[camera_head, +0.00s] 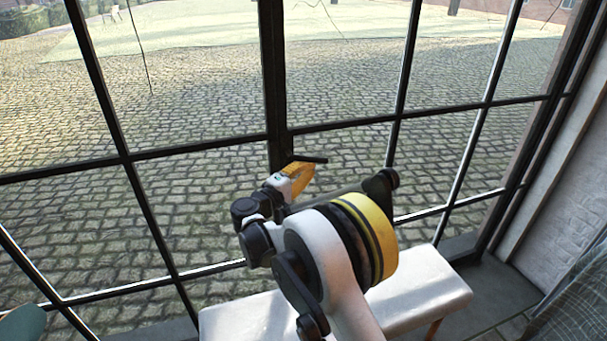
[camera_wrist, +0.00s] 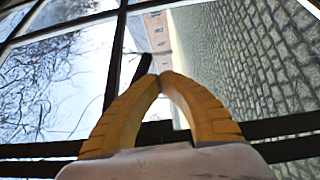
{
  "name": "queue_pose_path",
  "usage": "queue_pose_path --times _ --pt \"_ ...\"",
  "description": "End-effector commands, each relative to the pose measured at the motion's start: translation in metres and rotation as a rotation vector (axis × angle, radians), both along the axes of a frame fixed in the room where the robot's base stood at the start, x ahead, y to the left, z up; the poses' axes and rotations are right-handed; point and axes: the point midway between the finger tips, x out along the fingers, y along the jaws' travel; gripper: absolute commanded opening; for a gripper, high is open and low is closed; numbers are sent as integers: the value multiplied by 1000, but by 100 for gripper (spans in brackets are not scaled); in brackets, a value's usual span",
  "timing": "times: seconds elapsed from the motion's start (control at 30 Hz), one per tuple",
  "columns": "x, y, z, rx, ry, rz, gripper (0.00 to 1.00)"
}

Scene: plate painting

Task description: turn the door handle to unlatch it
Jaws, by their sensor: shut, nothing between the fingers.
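The door handle (camera_head: 312,159) is a short dark lever on the black upright bar of the glazed door. It looks roughly level in the head view and points to the right. My gripper (camera_head: 304,170) is just below it, its yellow fingers close to the lever. In the wrist view the two yellow fingers (camera_wrist: 161,76) meet at their tips with nothing between them. A dark piece that looks like the handle (camera_wrist: 144,66) shows just beyond the tips. I cannot tell whether the fingers touch it. My arm hides the lower part of the door's upright.
A white padded bench (camera_head: 432,285) stands under my arm in front of the glass. Black window bars (camera_head: 125,158) cross the large panes. A pale wall (camera_head: 560,185) is at the right, with grey cloth (camera_head: 575,300) below it. A cobbled yard lies outside.

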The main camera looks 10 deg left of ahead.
Motion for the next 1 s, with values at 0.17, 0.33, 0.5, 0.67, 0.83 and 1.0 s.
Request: queue_pose_path --times 0.17,0.33,0.5,0.67,0.83,1.0 --pt "4 -6 4 -122 -75 0 0" --pt "6 -10 11 -212 -130 -1 0" --pt "7 -11 17 -271 -167 1 0" --pt "8 -12 20 -301 -185 0 0" --pt "8 -13 21 -312 -191 0 0" --pt "8 -13 21 -313 -192 0 0"
